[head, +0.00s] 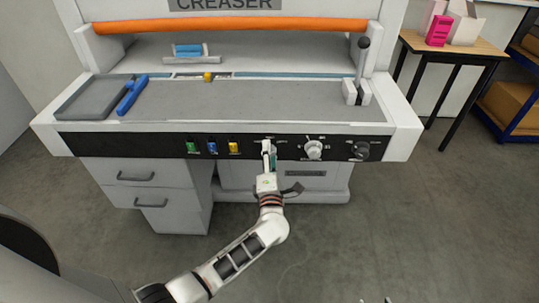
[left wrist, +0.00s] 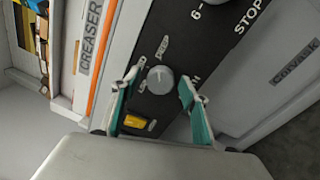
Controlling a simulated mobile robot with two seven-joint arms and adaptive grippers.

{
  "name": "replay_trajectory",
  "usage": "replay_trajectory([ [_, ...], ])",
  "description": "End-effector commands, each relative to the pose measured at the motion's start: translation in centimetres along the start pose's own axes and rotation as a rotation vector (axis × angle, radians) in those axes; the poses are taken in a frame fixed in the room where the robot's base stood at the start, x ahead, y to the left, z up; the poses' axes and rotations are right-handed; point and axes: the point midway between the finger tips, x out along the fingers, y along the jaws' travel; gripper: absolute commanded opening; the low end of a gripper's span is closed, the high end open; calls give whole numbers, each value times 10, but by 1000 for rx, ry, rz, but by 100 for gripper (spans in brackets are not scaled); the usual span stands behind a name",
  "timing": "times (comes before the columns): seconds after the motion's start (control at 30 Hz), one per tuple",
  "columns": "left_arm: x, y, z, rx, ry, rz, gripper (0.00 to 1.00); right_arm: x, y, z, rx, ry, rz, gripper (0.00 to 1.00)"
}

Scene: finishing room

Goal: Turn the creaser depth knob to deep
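The creaser depth knob (left wrist: 160,80) is a round light-grey knob on the black panel, with a DEEP label (left wrist: 162,47) beside it in the left wrist view. The pointer's exact setting is too small to tell. My left gripper (left wrist: 158,88) is open, with one teal-and-white finger on either side of the knob; contact cannot be made out. In the head view my left gripper (head: 269,153) is at the front panel and mostly hides this knob. Small pale parts at the bottom edge of the head view may be my right gripper (head: 376,300).
A yellow rocker switch (left wrist: 134,122) sits close to the knob. The panel also has green (head: 193,147) and blue (head: 212,147) switches, a white numbered dial (head: 313,149) and a dark knob (head: 361,150). A lever (head: 362,60) stands above. The floor in front is clear.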

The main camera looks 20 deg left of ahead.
Motion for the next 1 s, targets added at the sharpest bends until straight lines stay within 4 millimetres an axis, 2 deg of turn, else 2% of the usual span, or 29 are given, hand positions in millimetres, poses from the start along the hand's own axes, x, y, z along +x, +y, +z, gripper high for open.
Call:
replay_trajectory([
  [0.27,-9,-1,0,-1,0,-2,45,0,1,-2,-1,4,2,40],
  [0.37,-23,-2,0,-1,0,-4,45,0,1,-2,-1,4,1,40],
  [0.7,-91,-1,0,-1,0,-3,45,0,0,-2,0,4,0,40],
  [0.83,-108,-1,0,-1,1,-2,45,0,0,-2,0,4,0,40],
  [1.0,-119,0,0,-1,0,0,45,0,0,-2,0,4,0,40],
])
